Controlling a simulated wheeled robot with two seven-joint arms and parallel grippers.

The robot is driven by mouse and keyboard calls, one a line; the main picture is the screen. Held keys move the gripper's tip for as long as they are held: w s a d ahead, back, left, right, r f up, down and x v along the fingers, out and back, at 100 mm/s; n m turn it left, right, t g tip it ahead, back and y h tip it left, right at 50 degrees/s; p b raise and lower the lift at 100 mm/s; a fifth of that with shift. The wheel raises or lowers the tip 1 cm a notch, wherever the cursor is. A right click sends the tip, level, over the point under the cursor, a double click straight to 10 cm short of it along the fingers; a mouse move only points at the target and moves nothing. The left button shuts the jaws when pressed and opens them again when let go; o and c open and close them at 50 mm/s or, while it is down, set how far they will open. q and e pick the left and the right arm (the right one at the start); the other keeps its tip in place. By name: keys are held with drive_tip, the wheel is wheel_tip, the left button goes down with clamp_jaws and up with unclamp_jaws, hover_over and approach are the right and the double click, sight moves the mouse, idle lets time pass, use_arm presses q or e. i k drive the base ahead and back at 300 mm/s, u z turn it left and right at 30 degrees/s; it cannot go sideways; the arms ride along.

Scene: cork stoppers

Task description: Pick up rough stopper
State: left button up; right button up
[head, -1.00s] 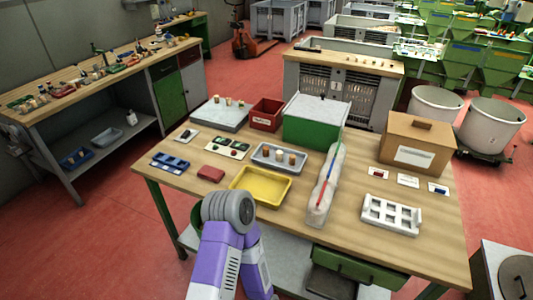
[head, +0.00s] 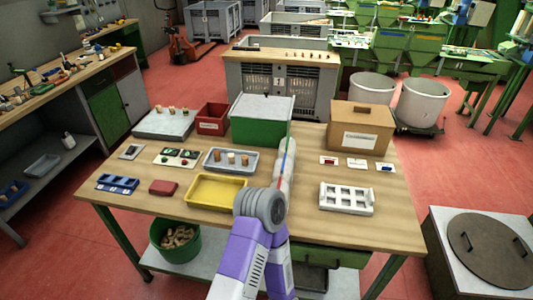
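Three stoppers stand in a grey tray (head: 208,167) in the middle of the table: a tan one (head: 217,156), a paler one (head: 231,158) and a brown one (head: 245,159). More cork stoppers (head: 171,110) stand on a grey slab (head: 150,126) at the back left. Which stopper is rough is too small to tell. One of my purple and white arms rises from the bottom middle, its grey joint in front of the table's front edge. Neither gripper can be seen.
The wooden table (head: 310,232) also holds a yellow tray (head: 215,192), green box (head: 262,128), red bin (head: 212,121), cardboard box (head: 360,115) and white rack (head: 346,207). A green bucket of corks (head: 176,250) stands below.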

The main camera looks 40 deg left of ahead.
sight(217, 153)
drive_tip(key=z, duration=1.4)
drive_tip(key=k, duration=1.85)
drive_tip(key=u, duration=2.85)
drive_tip(key=i, duration=0.15)
drive_tip(key=z, duration=0.05)
